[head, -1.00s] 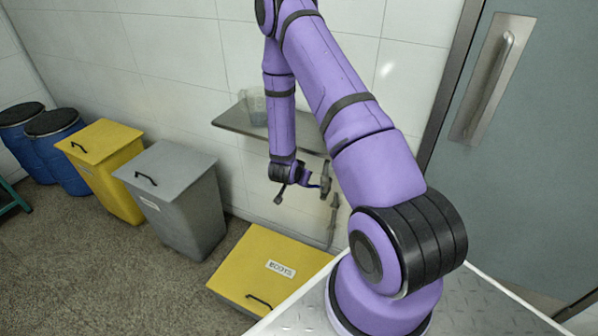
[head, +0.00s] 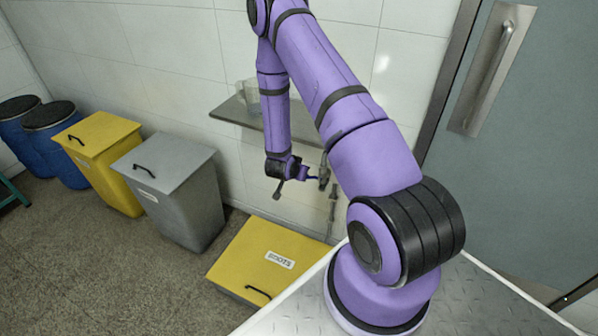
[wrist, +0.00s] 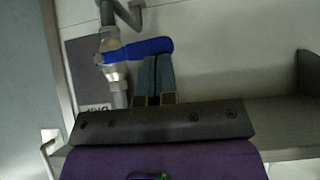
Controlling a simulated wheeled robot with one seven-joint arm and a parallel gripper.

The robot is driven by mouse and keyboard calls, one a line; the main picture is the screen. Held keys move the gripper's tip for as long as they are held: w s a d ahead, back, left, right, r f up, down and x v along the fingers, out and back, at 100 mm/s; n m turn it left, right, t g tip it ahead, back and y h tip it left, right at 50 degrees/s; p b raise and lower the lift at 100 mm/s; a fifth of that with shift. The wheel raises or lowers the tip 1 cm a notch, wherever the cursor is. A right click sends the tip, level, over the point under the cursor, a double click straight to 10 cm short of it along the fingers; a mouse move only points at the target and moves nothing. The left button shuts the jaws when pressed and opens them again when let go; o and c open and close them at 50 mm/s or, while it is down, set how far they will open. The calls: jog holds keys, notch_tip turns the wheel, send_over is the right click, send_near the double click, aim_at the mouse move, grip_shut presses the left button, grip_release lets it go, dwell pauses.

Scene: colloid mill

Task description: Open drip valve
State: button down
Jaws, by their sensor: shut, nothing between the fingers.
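The drip valve (wrist: 112,68) shows in the wrist view as a metal body on a vertical pipe. Its blue lever handle (wrist: 145,48) points right, roughly square to the pipe. My gripper (wrist: 158,58) is shut and empty, with its fingertips at the lower edge of the blue handle's outer half. I cannot tell whether they touch it. In the head view the valve (head: 323,172) is by the wall right of my wrist, with a little of the blue handle (head: 313,178) showing. My fingers are hard to make out there.
A dark label plate (wrist: 95,108), partly hidden, is beside the pipe. A metal wall shelf (head: 238,113) holds a clear container (head: 250,92). A yellow bin (head: 245,250), a grey bin (head: 180,205) and another yellow bin (head: 115,180) stand below and left. A door (head: 530,150) is right.

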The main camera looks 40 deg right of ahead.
jog(key=shift+w+f, duration=0.1)
jog(key=shift+f, duration=0.15)
jog(key=s+d+f+n+g+h, duration=0.1)
jog(key=s+f+n+g+h, duration=0.2)
jog(key=f+n+g+h, duration=0.4)
jog(key=shift+s+d+f+n+g, duration=0.25)
jog(key=shift+f+n+g, duration=0.25)
jog(key=shift+f+g, duration=0.85)
jog(key=shift+s, duration=0.1)
dwell(0.5)
jog(key=shift+a, duration=0.15)
jog(key=v, duration=1)
jog(key=shift+a, duration=0.25)
